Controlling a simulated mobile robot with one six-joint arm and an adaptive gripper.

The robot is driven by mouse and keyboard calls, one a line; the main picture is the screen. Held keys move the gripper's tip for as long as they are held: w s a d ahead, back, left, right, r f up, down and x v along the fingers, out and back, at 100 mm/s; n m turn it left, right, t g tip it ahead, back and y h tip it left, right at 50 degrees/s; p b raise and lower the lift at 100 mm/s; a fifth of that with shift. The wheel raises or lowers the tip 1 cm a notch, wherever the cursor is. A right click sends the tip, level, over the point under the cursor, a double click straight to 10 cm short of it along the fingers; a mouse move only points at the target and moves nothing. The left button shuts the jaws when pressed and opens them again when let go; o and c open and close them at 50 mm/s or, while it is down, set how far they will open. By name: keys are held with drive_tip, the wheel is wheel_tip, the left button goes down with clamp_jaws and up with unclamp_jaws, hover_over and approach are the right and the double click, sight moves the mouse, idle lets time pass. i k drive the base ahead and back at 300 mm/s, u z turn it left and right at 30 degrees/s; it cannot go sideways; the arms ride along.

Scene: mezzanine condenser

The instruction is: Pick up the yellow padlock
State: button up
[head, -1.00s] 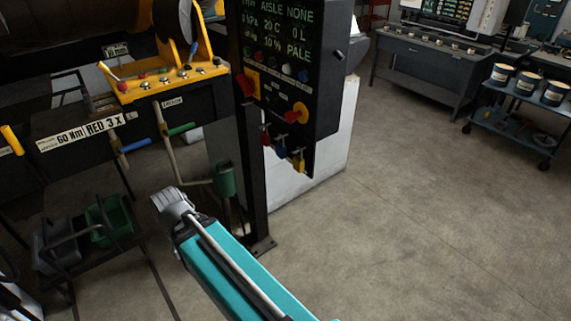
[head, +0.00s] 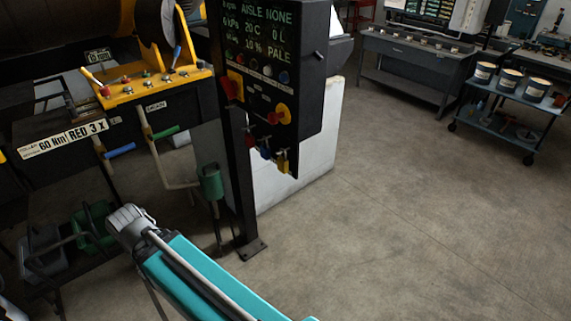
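The yellow padlock (head: 283,164) hangs at the lower edge of the black control panel (head: 308,110) on a dark post. It is the rightmost of three small padlocks, beside a blue padlock (head: 265,150) and a red padlock (head: 249,138). My teal arm link with a grey ribbed joint crosses the lower left of the head view, below and left of the panel and apart from the padlock. My gripper itself does not show, so its state is hidden.
Left of the post stand a yellow valve console (head: 150,85), a green cup (head: 211,182) and a low cart with a green bin (head: 92,224). A white cabinet (head: 310,165) stands behind the post. A workbench (head: 410,72) and a trolley with cans (head: 508,105) stand right. The right floor is clear.

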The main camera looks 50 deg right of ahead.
sight(283, 163)
drive_tip(key=z, duration=0.05)
drive_tip(key=k, duration=1.5)
drive_tip(key=z, duration=1)
drive_tip(key=i, duration=1)
